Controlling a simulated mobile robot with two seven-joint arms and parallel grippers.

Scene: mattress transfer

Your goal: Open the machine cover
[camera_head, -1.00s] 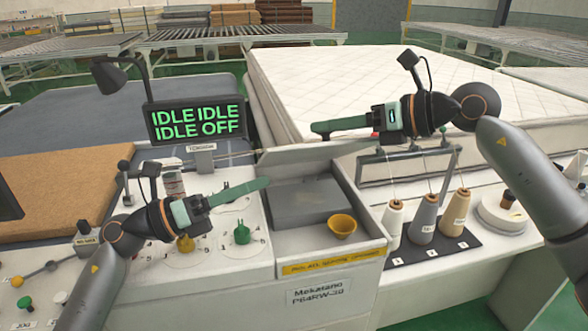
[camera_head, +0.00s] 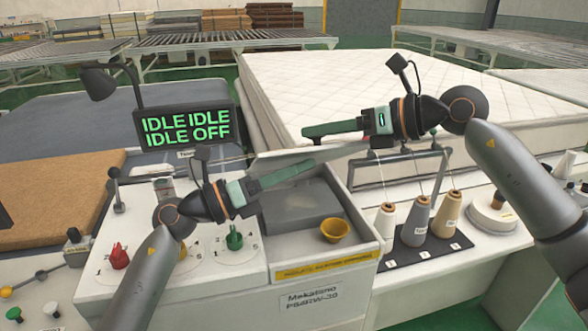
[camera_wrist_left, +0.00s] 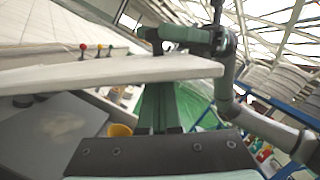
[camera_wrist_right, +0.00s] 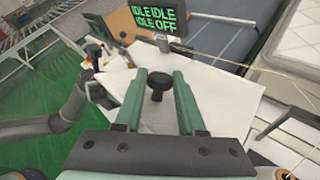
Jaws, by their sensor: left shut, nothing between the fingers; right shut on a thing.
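The machine cover (camera_head: 338,151) is a thin pale panel seen nearly edge-on above the open grey compartment of the machine. My right gripper (camera_head: 306,131) is above it; in the right wrist view its fingers are shut on a black knob (camera_wrist_right: 156,84) over the pale panel. My left gripper (camera_head: 311,164) is shut and empty, with its tips just below the cover's edge. In the left wrist view the cover (camera_wrist_left: 100,73) crosses over the green fingers and hides part of them. I cannot tell whether they touch it.
A yellow cup (camera_head: 335,230) stands in the compartment. Thread cones (camera_head: 417,222) stand on a black strip to the right, beside a white mattress (camera_head: 370,95). A screen (camera_head: 185,127) reads IDLE and OFF. Knobs on the left panel include a green one (camera_head: 235,238).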

